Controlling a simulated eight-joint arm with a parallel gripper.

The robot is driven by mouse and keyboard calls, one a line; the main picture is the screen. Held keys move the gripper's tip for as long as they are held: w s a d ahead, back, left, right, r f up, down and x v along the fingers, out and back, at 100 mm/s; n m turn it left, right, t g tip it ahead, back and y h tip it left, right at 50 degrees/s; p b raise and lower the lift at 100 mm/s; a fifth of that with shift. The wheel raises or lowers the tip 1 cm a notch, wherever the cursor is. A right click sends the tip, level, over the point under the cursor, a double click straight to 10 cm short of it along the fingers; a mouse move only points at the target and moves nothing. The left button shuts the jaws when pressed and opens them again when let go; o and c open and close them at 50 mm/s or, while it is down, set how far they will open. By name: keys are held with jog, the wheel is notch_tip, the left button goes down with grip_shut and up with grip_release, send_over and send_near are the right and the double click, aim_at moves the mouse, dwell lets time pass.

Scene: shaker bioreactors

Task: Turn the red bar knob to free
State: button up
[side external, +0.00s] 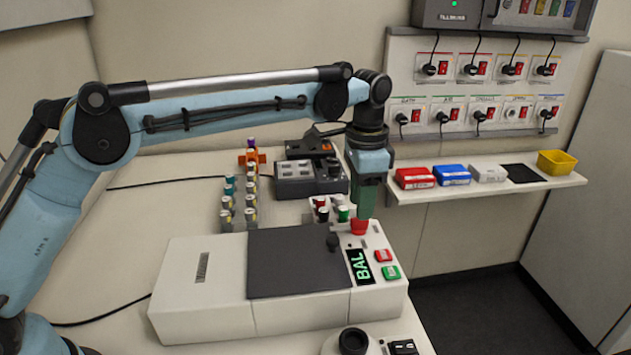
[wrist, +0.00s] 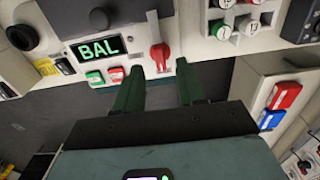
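The red bar knob (side external: 359,227) stands on the top right part of the white device (side external: 205,290). In the wrist view the red knob (wrist: 160,55) lies between and a little beyond my two green fingertips, its bar running roughly up and down the picture. My gripper (side external: 364,212) points down just above the knob in the side view. In the wrist view my gripper (wrist: 160,68) is open, with a gap on both sides of the knob. I see no clear contact. The markings around the knob are too small to read.
Beside the knob are a display (side external: 359,267) reading BAL, a red button (side external: 383,255) and a green button (side external: 390,272). A dark lid (side external: 295,262) with a black knob covers the device's middle. A rack of capped vials (side external: 322,210) stands close behind. A shelf (side external: 410,195) is at right.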

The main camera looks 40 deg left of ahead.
aim_at(357, 227)
jog(key=shift+f, duration=1.9)
grip_shut()
